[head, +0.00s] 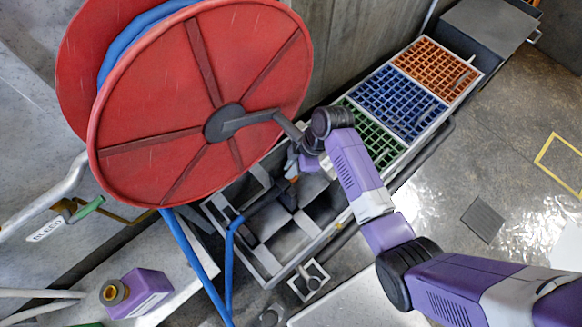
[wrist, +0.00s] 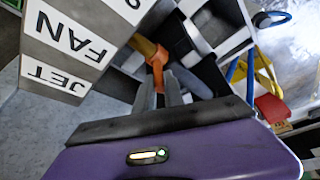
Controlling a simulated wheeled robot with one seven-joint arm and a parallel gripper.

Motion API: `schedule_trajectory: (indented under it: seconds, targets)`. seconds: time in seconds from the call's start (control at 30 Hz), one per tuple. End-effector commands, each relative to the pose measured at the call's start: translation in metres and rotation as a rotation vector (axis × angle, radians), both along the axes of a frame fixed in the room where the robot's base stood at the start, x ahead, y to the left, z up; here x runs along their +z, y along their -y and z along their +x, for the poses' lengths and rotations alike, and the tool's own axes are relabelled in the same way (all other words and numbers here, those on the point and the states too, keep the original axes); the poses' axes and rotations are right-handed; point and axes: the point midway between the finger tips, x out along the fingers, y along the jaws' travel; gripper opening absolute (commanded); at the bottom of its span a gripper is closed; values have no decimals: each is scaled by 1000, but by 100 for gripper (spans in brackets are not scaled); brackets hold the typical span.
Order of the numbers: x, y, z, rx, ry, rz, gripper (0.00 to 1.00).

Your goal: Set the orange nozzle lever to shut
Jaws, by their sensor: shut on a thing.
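The orange nozzle lever (wrist: 158,68) shows in the wrist view, just beyond my fingers, with a yellow-orange piece at its upper left end. My gripper (wrist: 163,96) is shut on the lever, its grey fingers on either side of the lever's near end. A grey block with white "JET" and "FAN" labels (wrist: 72,45) stands to the left. In the head view my gripper (head: 296,168) is below the red reel's hub, and the lever is too small there to make out clearly.
The large red hose reel (head: 160,110) stands close beside my wrist. Below is a dark compartment frame (head: 270,262), with green, blue and orange grids (head: 400,103) to its upper right. A blue hose (head: 188,262) hangs down. A purple jug (head: 137,293) stands lower left.

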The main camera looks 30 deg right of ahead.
Motion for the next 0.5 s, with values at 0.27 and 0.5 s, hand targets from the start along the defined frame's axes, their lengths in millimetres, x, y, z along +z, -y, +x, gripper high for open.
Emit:
schedule_trajectory:
  seconds: [0.27,0.5]
  targets:
    - [0,0,0,0,0,0,0]
    - [-1,1,-3,-2,29,7,0]
